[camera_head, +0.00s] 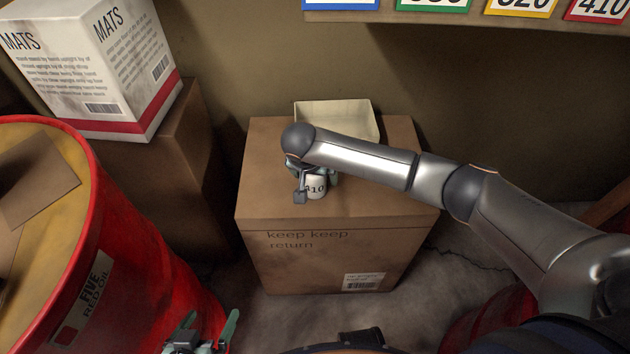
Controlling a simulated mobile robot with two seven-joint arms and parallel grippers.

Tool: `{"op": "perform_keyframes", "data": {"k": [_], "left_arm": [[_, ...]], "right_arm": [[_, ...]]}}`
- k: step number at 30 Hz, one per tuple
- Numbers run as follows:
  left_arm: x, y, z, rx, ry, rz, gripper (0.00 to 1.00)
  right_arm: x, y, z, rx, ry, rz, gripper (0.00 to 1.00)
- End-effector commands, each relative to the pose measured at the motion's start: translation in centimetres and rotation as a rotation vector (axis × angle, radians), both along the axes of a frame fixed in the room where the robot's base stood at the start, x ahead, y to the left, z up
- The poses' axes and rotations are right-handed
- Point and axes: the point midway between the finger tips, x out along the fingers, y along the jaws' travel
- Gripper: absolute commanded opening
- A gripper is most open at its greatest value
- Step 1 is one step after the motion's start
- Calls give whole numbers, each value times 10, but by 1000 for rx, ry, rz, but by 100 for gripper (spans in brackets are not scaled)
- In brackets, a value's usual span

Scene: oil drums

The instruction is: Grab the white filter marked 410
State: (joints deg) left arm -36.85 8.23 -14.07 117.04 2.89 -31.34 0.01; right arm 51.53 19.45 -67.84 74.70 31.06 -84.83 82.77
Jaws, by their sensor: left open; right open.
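The white filter marked 410 (317,188) stands upright on top of a brown cardboard box (270,205), near the box's middle. My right gripper (311,188) is at the filter, with its arm reaching in from the right. Its jaws are open, with a finger at the filter's left side; the other finger is mostly hidden, and I cannot tell whether they touch it. The gripper and wrist hide the filter's upper part. My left gripper (208,326) is open at the bottom edge, beside the red drum and away from the filter.
An open pale tray (340,116) sits behind my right arm on the box. A red drum (150,275) stands at left, and a white MATS box (100,65) rests on another carton (178,160). A shelf with coloured number labels (450,17) runs along the top right.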

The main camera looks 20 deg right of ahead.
Motion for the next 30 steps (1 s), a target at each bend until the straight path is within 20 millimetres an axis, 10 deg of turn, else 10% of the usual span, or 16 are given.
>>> {"op": "perform_keyframes", "data": {"k": [5, 30], "left_arm": [[-1, 0, 0, 1, 1, 1, 100], [-1, 1, 0, 3, 2, 1, 100]], "right_arm": [[0, 0, 1, 1, 0, 0, 98], [0, 0, 1, 0, 0, 0, 3]]}}
